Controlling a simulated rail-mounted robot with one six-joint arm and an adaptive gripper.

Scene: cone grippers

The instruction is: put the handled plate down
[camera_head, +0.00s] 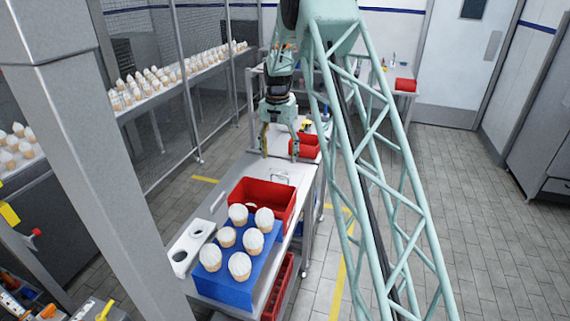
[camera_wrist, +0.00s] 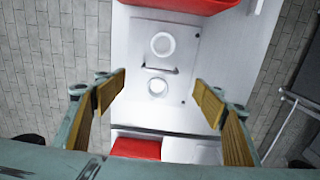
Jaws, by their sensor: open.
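The handled plate (camera_wrist: 180,50) is a flat grey-white plate with two round openings and a small upright handle (camera_wrist: 160,70) between them. It lies flat on the white table top, and its handle also shows in the head view (camera_head: 283,177). My gripper (camera_head: 280,154) is open and empty above the far part of the table. In the wrist view, my gripper's two tan-padded fingers (camera_wrist: 160,90) stand wide apart, left and right of the plate, with the handle in line between them. The fingers do not touch the plate.
A red bin (camera_head: 262,199) stands on the near side of the plate. Red containers (camera_head: 305,147) sit past my gripper at the table's far end.

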